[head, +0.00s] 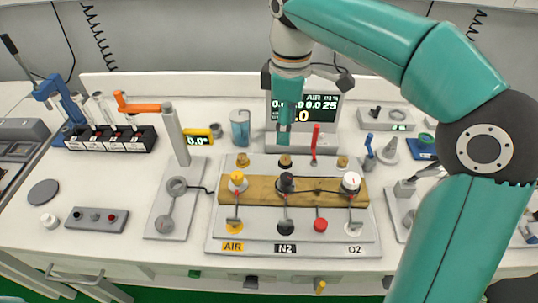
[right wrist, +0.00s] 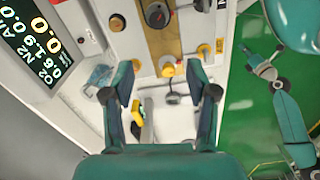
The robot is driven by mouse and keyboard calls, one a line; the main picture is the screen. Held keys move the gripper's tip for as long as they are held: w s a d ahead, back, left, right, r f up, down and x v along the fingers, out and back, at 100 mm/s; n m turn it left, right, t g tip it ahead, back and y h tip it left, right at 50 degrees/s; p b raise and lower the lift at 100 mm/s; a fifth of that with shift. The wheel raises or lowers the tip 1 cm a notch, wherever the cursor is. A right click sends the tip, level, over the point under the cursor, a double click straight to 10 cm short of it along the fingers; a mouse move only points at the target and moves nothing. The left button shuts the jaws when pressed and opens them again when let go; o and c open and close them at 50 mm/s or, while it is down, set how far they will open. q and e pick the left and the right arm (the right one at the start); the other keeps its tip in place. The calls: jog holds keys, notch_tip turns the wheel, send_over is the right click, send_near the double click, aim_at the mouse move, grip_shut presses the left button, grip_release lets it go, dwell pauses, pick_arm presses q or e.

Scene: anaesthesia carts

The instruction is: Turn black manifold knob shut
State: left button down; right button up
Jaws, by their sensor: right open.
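The black manifold knob (head: 286,182) stands in the middle of the wooden strip, above the N2 label, between the yellow knob (head: 237,181) and the white knob (head: 351,182). My right gripper (head: 285,132) points down above and behind the manifold plate (head: 300,246), apart from the black knob. In the right wrist view its fingers (right wrist: 160,78) are spread with nothing between them.
A gas display (head: 325,108) stands behind the manifold, close to my right gripper. A red lever (head: 315,140) rises at the plate's back. My right arm covers the right side.

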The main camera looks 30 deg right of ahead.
aim_at(286, 176)
jog(key=f, duration=0.5)
jog(key=f+b, duration=0.1)
jog(key=f, duration=1)
jog(key=shift+s+d+b, duration=0.1)
jog(key=shift+d+b, duration=0.2)
jog(key=shift+b, duration=0.1)
pick_arm(q)
jog(key=shift+w+d+f, duration=0.1)
jog(key=shift+w+f, duration=0.1)
jog(key=shift+f, duration=0.25)
jog(key=shift+w+d+f, duration=0.1)
jog(key=shift+w+f, duration=0.1)
jog(key=shift+f, duration=0.25)
pick_arm(e)
jog(key=c, duration=1.1)
jog(key=shift+d, duration=0.25)
grip_shut()
jog(key=shift+a+r, duration=0.1)
jog(key=shift+a, duration=0.1)
